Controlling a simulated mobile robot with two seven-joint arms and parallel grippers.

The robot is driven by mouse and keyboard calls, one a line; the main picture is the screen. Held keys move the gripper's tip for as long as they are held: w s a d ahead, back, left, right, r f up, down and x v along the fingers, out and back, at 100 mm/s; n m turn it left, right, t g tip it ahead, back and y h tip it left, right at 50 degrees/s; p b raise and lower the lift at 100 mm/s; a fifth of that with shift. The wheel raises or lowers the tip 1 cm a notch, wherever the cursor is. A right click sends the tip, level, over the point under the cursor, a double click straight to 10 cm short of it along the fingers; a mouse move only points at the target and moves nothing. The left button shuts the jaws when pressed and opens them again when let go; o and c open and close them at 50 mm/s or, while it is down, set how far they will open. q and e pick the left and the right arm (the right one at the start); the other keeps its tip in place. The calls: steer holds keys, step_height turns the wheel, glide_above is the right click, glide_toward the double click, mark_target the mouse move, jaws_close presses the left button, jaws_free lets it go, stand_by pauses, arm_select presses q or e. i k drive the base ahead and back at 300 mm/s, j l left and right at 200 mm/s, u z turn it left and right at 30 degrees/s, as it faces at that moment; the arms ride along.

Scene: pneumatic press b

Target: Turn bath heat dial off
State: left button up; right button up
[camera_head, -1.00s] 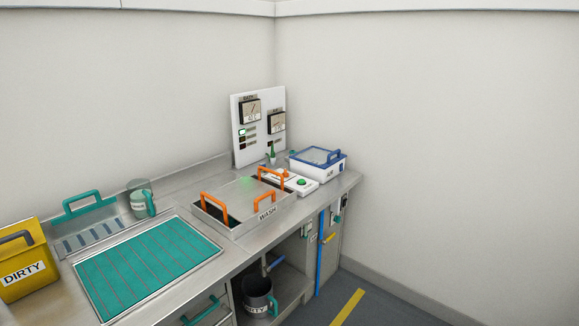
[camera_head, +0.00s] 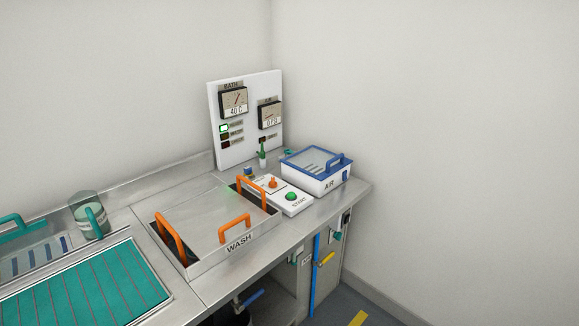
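A small dark control with a teal knob (camera_head: 338,236) is on the cabinet front at the right end of the bench. I cannot read its label or setting, so I cannot tell whether it is the bath heat dial. The bath gauge (camera_head: 233,103) on the white back panel (camera_head: 213,97) reads about 40 C. A green indicator (camera_head: 224,128) below it is lit. The wash bath (camera_head: 205,275) is set in the bench, with a clear lid and orange handles. Neither of my grippers is in view.
A white control box (camera_head: 298,207) with a green START button (camera_head: 292,196) stands behind the wash bath. The blue-lidded AIR box (camera_head: 318,182) is at the right. A blue pipe with a yellow valve handle (camera_head: 326,258) runs down the front. Floor at lower right is clear.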

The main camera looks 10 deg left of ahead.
mark_target(273, 183)
steer(key=i+l, duration=0.15)
steer(key=i, duration=0.35)
steer(key=i+l+z, duration=0.15)
steer(key=i, duration=0.35)
